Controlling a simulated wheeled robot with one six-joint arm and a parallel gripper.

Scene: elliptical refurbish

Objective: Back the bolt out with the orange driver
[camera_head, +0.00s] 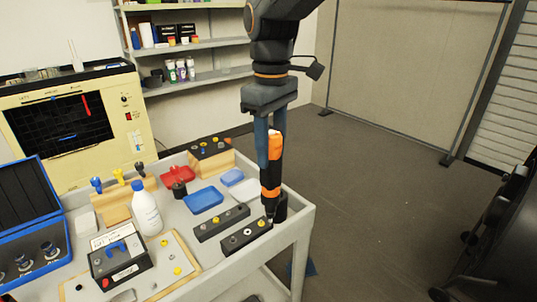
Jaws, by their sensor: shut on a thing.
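My gripper (269,172) points straight down over the right side of the cart, its blue fingers shut on the orange driver (273,149). The driver is orange and black and looks upright. Its dark lower end (279,208) is close to the right end of the front black block (234,250). I cannot tell whether its tip touches a bolt. A yellow bolt head (262,222) shows on that block near the driver, with a pale ring-shaped head (248,232) to its left. A second black block (209,232) lies just behind, with a yellow head on it.
The grey cart (303,222) ends close to the right of the driver. Blue trays (203,200), a white bottle (147,209), a black box (121,264) and a blue case (35,225) crowd the left. Open floor (380,200) lies right.

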